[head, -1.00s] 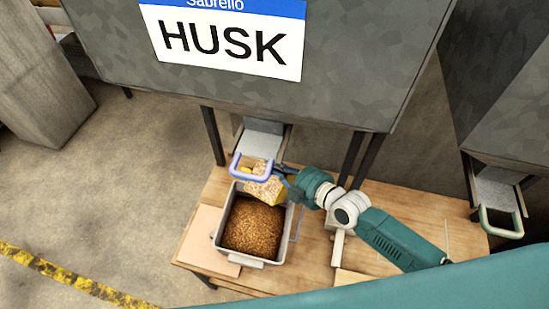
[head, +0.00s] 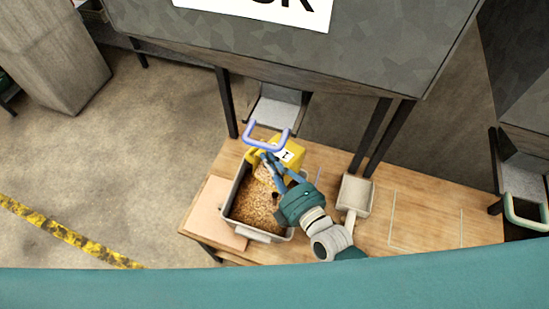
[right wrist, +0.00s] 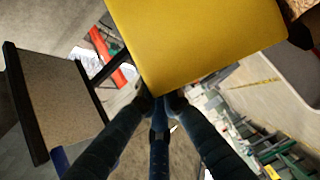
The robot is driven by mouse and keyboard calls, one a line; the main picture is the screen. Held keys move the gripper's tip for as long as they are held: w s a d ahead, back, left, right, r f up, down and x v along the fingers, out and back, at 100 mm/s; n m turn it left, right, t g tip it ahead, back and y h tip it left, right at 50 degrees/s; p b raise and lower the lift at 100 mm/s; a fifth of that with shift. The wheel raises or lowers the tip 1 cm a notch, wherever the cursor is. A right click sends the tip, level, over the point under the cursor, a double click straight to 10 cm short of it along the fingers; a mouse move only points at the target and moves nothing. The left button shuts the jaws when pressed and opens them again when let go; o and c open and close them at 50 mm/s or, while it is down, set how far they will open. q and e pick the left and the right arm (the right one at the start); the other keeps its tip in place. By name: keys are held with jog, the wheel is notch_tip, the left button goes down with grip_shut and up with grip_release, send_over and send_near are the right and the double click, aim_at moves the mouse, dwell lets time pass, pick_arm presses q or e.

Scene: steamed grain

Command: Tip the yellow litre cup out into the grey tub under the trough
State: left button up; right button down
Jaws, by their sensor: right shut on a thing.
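The yellow litre cup (head: 292,148) is over the far right part of the grey tub (head: 237,183), tilted with its mouth toward the tub. A label with a black mark faces up on its side. My right gripper (head: 270,165) is shut on it. In the right wrist view the cup's plain yellow wall (right wrist: 200,40) fills the top, above my closed fingers (right wrist: 160,100). The tub stands under the trough (head: 276,108) and holds pale flaky grain (head: 255,207). The cup's inside is mostly hidden. My left gripper is not in view.
A blue handle (head: 267,137) sits at the trough's mouth, close to the cup. A white scoop (head: 355,194) lies on the wooden table (head: 420,215) to the right. A pale board (head: 207,212) lies left of the tub. The table's right part is clear.

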jog(key=s+a+n+t+y+b, duration=0.1)
jog(key=s+a+n+t+b, duration=0.1)
jog(key=s+a+n+b, duration=0.2)
jog(key=n+b, duration=0.2)
jog(key=n, duration=0.1)
jog(key=shift+s+y, duration=0.4)
jog(key=shift+f, duration=0.1)
dwell(0.5)
